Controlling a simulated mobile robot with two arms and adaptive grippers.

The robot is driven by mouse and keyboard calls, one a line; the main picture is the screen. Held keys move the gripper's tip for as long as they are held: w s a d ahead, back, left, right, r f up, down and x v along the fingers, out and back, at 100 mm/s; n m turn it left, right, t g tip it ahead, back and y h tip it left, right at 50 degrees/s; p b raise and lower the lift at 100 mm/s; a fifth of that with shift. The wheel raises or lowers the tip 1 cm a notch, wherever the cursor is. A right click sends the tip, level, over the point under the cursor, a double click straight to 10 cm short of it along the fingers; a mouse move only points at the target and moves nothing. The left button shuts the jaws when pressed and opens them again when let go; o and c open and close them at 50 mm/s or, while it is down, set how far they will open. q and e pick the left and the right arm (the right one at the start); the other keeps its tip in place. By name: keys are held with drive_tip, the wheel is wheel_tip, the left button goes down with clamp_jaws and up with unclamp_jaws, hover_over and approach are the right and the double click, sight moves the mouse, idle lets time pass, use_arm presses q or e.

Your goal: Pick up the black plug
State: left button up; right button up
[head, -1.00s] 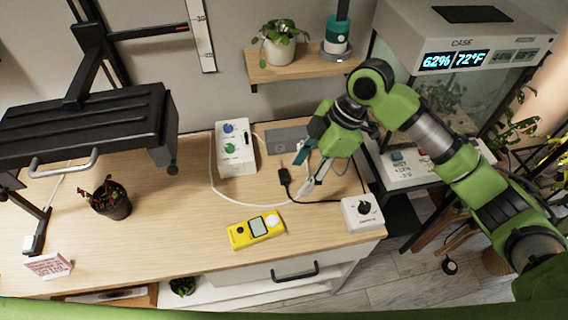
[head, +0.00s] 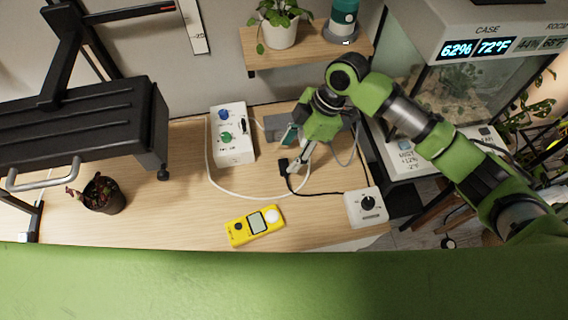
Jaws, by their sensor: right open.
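The black plug (head: 283,166) lies on the wooden table, with its thin black cord running right to a white box with a black dial (head: 367,206). My right gripper (head: 291,158) is open, reaching down at the plug from above and right. Its fingertips are close to the plug; whether they touch it or straddle it cannot be told. My left gripper is not in view.
A white box with blue and green knobs (head: 231,135) stands left of the gripper. A white cable loops around the plug. A yellow meter (head: 255,225) lies in front.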

sight(286, 164)
drive_tip(key=x, duration=0.1)
drive_tip(key=p+x, duration=0.1)
drive_tip(key=x, duration=0.2)
drive_tip(key=shift+s+d+f+p, duration=0.1)
drive_tip(key=shift+d+f+p, duration=0.15)
drive_tip(key=shift+f, duration=0.25)
drive_tip(key=shift+a+f, duration=0.1)
drive_tip(key=shift+f, duration=0.2)
drive_tip(key=c, duration=1)
